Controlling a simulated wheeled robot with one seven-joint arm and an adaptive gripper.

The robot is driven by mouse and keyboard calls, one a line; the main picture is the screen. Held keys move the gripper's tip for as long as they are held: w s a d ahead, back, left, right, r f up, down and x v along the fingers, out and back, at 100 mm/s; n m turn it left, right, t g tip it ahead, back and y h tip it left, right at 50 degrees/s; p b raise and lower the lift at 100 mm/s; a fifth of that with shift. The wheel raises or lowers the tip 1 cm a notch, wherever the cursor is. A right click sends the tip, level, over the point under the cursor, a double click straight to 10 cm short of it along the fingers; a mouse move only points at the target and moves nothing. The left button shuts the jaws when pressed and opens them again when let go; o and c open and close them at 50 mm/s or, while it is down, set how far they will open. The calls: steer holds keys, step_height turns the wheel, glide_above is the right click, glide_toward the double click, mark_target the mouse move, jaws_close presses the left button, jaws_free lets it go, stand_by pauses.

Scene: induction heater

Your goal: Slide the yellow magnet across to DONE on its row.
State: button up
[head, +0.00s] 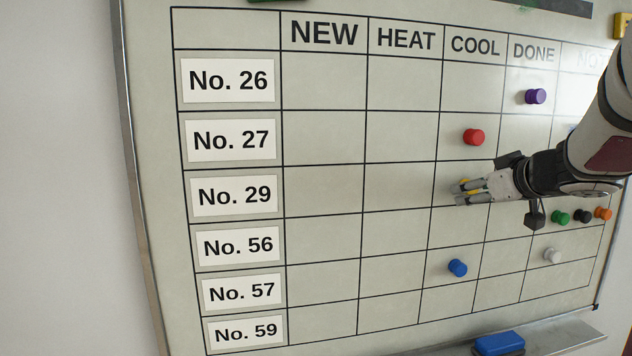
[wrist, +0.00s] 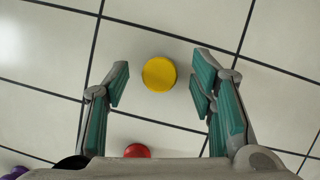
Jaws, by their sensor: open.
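In the wrist view the yellow magnet (wrist: 158,74) shows whole between the two open fingers (wrist: 160,80), with a gap on each side. The DONE heading (head: 533,53) is one column right of COOL. The DONE cell of the No. 29 row is largely hidden by my gripper and wrist.
A red magnet (head: 473,137) is one row above, under COOL. A purple magnet (head: 535,96) is under DONE in the top row. A blue magnet (head: 457,267) is lower under COOL. Green (head: 560,217), black (head: 582,216), orange (head: 604,214) and white (head: 551,255) magnets are lower right.

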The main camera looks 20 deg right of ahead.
steer(key=shift+c, duration=0.3)
jaws_close()
steer(key=s+d+p, duration=0.3)
steer(key=d+p, duration=0.7)
steer(key=d, duration=0.5)
steer(key=shift+s+r+p, duration=0.25)
steer(key=shift+r+p, duration=0.05)
steer(key=shift+r, duration=0.1)
stand_by(1.7)
steer(key=shift+p, duration=0.6)
stand_by(0.4)
steer(key=shift+w, duration=0.1)
steer(key=shift+o, duration=0.2)
jaws_free()
